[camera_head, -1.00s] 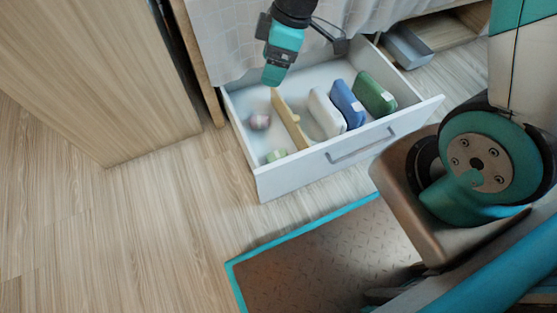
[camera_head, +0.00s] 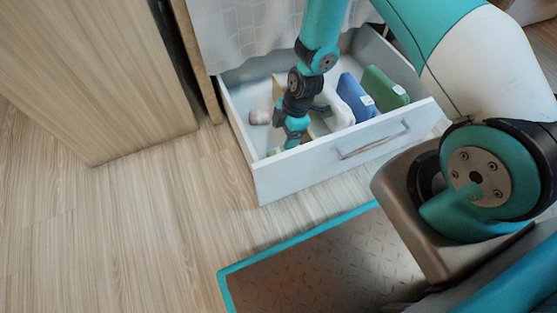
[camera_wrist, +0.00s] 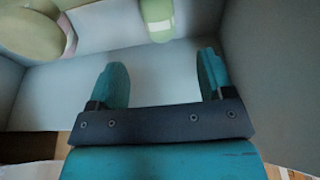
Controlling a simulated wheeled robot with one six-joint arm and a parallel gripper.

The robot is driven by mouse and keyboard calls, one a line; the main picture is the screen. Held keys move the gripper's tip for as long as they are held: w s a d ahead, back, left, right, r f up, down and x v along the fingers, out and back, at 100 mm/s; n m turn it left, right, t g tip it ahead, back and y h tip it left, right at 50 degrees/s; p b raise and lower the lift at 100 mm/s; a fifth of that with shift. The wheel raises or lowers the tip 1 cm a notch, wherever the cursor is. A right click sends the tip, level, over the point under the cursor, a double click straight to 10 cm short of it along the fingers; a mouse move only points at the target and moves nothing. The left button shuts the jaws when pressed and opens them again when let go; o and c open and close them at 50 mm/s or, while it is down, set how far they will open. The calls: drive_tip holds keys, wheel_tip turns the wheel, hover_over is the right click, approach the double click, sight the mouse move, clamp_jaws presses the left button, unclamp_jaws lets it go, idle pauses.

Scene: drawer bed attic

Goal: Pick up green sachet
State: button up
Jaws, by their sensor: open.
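The green sachet appears to be the small green piece (camera_head: 274,151) low in the front left corner of the drawer, partly hidden by my gripper. My gripper (camera_head: 292,143) reaches down into the drawer's left part. In the wrist view its two fingers (camera_wrist: 162,82) are apart with nothing between them. A larger pale green, rounded item (camera_wrist: 32,32) shows at the upper left of that view.
The open white drawer (camera_head: 268,180) has its front panel close to my gripper. A wooden divider (camera_head: 278,88) is partly hidden behind the arm. White (camera_head: 338,108), blue (camera_head: 356,97) and larger green (camera_head: 385,88) folded items stand to the right. A pinkish round item (camera_head: 260,116) lies left.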

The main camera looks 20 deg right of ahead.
sight(279, 151)
drive_tip(key=shift+b+x, duration=0.4)
drive_tip(key=shift+x, duration=0.85)
drive_tip(key=b+x, duration=0.4)
drive_tip(key=x, duration=0.1)
drive_tip(key=shift+d+f+b, duration=0.15)
drive_tip(key=shift+d+b, duration=0.05)
drive_tip(key=shift+b, duration=0.2)
drive_tip(key=c, duration=1)
